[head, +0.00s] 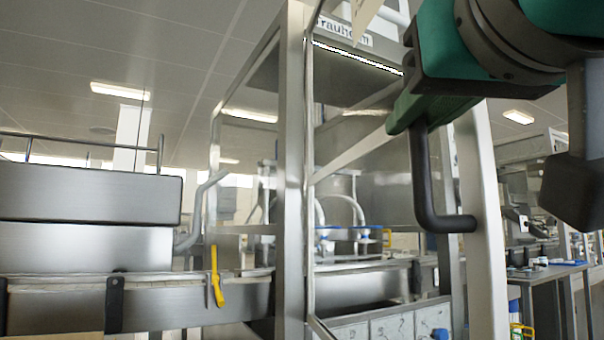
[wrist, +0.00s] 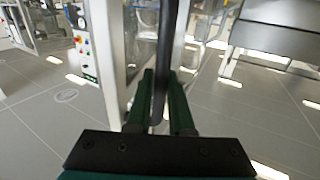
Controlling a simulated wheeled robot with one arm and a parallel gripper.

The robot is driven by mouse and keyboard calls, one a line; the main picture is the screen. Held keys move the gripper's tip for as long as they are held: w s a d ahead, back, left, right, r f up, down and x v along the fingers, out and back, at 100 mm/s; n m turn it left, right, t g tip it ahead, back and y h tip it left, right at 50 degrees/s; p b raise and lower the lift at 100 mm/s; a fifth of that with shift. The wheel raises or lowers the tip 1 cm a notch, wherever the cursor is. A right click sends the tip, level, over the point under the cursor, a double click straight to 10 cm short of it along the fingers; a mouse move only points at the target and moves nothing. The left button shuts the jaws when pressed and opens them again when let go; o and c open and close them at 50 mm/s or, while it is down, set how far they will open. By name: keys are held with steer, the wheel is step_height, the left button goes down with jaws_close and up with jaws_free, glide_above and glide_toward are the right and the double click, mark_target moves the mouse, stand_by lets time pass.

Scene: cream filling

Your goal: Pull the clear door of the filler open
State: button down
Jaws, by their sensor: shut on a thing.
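The filler (head: 292,200) is a tall steel-framed cabinet with a name plate at its top, in the middle of the head view. Its clear door has a pale metal edge post (head: 484,225) and a slanting crossbar (head: 350,160). The door appears to stand out at an angle from the cabinet, its post nearer to me. The black door handle (head: 425,185) is on this post. My gripper (head: 408,112) is shut on the upper part of the handle. In the wrist view, the handle (wrist: 166,50) passes between the green fingers (wrist: 160,105). The fingertips are partly hidden in the head view.
Inside the cabinet are curved pipes and blue-topped fittings (head: 365,234). A steel conveyor (head: 150,300) with a yellow lever (head: 216,277) runs at left. A workbench (head: 550,272) stands at right. The wrist view shows open tiled floor (wrist: 245,125) and a control panel (wrist: 82,45).

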stand_by(0.3)
steer(key=c, duration=0.8)
jaws_free()
steer(key=s, duration=0.8)
steer(key=shift+a, duration=0.15)
